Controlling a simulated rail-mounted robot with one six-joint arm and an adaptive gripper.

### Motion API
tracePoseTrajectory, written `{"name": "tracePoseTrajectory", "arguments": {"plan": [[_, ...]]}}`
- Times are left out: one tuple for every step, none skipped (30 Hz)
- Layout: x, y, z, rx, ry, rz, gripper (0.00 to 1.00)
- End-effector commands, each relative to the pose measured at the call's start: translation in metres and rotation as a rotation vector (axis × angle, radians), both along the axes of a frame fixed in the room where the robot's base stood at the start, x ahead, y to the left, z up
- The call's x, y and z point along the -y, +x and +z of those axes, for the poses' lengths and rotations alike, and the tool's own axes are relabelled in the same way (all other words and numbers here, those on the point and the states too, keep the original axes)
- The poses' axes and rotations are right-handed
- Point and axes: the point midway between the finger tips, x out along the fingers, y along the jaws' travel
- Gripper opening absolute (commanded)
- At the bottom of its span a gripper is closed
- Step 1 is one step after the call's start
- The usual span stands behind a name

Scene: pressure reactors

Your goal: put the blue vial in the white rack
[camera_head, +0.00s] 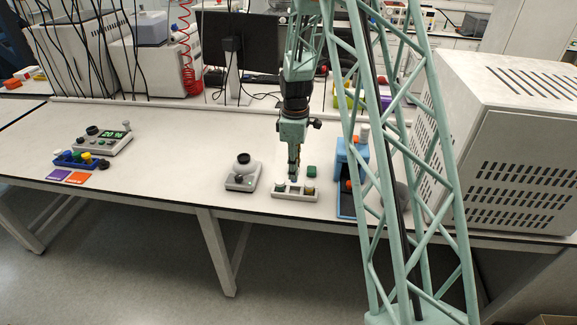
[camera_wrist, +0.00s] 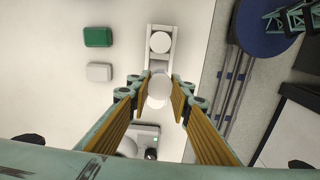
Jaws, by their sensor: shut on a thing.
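The white rack (camera_head: 295,196) stands near the table's front edge, with small round-topped things at its left and right ends. In the wrist view the rack (camera_wrist: 160,65) runs up the picture and holds a white round top (camera_wrist: 160,42). My gripper (camera_head: 294,178) points down over the middle of the rack. In the wrist view my gripper (camera_wrist: 159,92) is shut on a round white-topped vial (camera_wrist: 159,86). Its body is hidden, so I cannot tell whether it is blue or how deep it sits. A blue-topped item (camera_head: 67,155) is in the blue rack (camera_head: 88,165) at far left.
A grey device (camera_head: 242,178) stands left of the white rack. A green block (camera_head: 311,171) lies just behind it, and a pale block (camera_wrist: 99,71) lies nearby. A blue stand (camera_head: 347,165) is close on the right. A balance (camera_head: 103,140) is at far left. The table's middle-left is clear.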

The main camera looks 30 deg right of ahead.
Motion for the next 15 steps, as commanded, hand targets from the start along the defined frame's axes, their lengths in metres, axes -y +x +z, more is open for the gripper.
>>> {"name": "tracePoseTrajectory", "arguments": {"plan": [[0.0041, -0.0007, 0.0014, 0.000, 0.000, 0.011, 0.08], [0.0055, -0.0009, 0.0015, 0.000, 0.000, 0.019, 0.08], [0.0070, -0.0011, 0.0016, 0.000, 0.000, 0.026, 0.08], [0.0078, -0.0012, 0.0016, 0.000, 0.000, 0.030, 0.08], [0.0084, -0.0013, 0.0016, 0.000, 0.000, 0.034, 0.08], [0.0089, -0.0013, 0.0016, 0.000, 0.000, 0.037, 0.08], [0.0091, -0.0014, 0.0015, 0.000, 0.000, 0.039, 0.08], [0.0091, -0.0014, 0.0014, 0.000, 0.000, 0.040, 0.08], [0.0091, -0.0014, 0.0013, 0.000, 0.000, 0.040, 0.08], [0.0090, -0.0014, 0.0013, 0.000, 0.000, 0.040, 0.08], [0.0090, -0.0014, 0.0013, 0.000, 0.000, 0.040, 0.08], [0.0090, -0.0014, 0.0013, 0.000, 0.000, 0.039, 0.08], [0.0089, -0.0013, 0.0013, 0.000, 0.000, 0.039, 0.08], [0.0089, -0.0013, 0.0013, 0.000, 0.000, 0.039, 0.08], [0.0088, -0.0014, 0.0013, 0.000, 0.000, 0.039, 0.08]]}}
